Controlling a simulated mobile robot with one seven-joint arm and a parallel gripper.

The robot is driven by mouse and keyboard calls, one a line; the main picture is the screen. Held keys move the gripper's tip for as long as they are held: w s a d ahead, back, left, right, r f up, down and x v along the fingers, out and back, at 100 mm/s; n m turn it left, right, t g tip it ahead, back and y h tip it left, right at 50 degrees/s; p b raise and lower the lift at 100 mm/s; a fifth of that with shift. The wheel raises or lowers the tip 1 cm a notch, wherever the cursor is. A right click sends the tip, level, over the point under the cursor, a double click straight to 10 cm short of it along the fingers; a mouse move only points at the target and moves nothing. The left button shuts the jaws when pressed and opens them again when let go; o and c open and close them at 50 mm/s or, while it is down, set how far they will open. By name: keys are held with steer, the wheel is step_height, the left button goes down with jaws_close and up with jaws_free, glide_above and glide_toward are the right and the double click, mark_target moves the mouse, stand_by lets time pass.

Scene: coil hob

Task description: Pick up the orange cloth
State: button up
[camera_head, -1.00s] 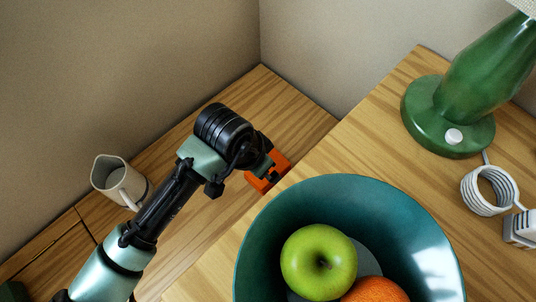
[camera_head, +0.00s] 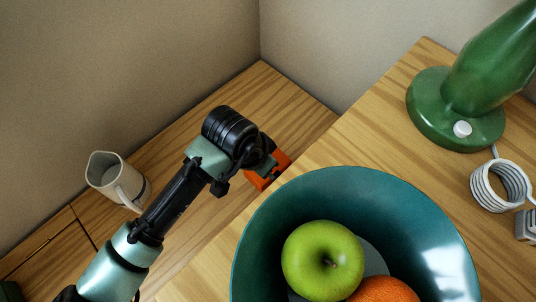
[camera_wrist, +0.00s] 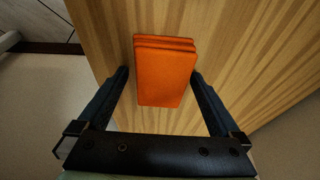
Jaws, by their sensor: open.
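The orange cloth (camera_wrist: 165,75) is a folded, layered rectangle on the wooden surface. In the wrist view it lies ahead of my gripper (camera_wrist: 160,85), in line with the gap between the two dark fingers. The fingers are apart and open, with bare wood showing between each finger and the cloth. In the head view my gripper (camera_head: 268,172) is over the cloth (camera_head: 279,168) and hides part of it. I cannot tell the exact height of the fingers above the wood.
A white mug or pitcher (camera_head: 114,181) stands left of my arm. A teal bowl (camera_head: 270,215) holds a green apple (camera_head: 322,261) and an orange fruit (camera_head: 384,290) on the nearer wooden top. A green lamp (camera_head: 445,115) and a coiled white cord (camera_head: 500,184) are at right. Walls close the back.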

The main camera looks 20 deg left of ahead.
steer(key=c, duration=1.2)
step_height(320, 180, up, 10)
steer(key=p, duration=0.5)
steer(key=shift+r, duration=0.25)
